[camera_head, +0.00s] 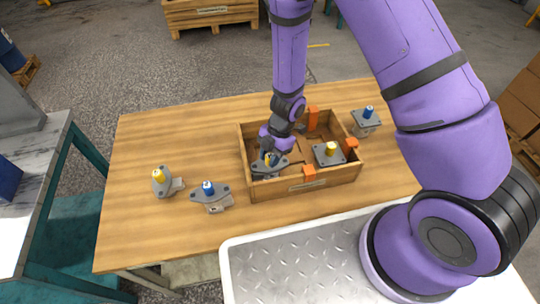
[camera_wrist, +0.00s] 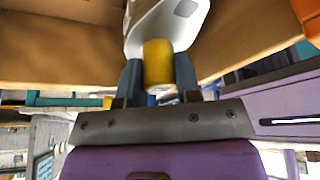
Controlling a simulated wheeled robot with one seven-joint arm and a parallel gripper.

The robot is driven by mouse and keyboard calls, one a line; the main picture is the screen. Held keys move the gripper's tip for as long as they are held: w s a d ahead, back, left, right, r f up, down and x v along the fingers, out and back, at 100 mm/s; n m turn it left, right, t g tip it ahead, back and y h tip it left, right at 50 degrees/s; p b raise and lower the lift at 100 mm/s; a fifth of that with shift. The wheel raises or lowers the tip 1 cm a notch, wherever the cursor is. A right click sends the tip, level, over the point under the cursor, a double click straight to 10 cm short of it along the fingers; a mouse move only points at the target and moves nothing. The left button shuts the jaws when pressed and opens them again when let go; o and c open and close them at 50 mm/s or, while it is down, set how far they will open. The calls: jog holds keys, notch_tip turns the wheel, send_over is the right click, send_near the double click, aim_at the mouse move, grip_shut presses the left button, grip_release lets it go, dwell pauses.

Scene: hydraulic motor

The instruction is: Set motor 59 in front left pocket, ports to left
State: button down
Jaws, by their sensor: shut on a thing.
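My gripper (camera_head: 268,153) reaches down over the front left corner of the wooden crate (camera_head: 314,184). It is shut on the yellow shaft (camera_wrist: 158,62) of a grey-flanged motor (camera_head: 270,168), the shaft lying between both fingers in the wrist view. The motor is at the crate's front left pocket, its flange near rim height. I cannot tell whether it rests on the pocket floor. My gripper partly hides it. Its number is not readable, and its port direction cannot be made out.
Another yellow-shafted motor (camera_head: 328,153) sits in the crate's right part. Orange blocks (camera_head: 351,145) stand around the crate. Loose on the table (camera_head: 135,140) are a yellow-shafted motor (camera_head: 161,182) and a blue-shafted one (camera_head: 210,193) at left, and another blue-shafted one (camera_head: 366,120) behind right.

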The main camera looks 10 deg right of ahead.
jog(key=shift+f, duration=0.3)
jog(key=c, duration=0.7)
grip_release()
jog(key=shift+c, duration=0.2)
jog(key=shift+r, duration=0.1)
jog(key=v, duration=1)
jog(key=shift+d+r, duration=0.15)
jog(key=shift+r, duration=0.1)
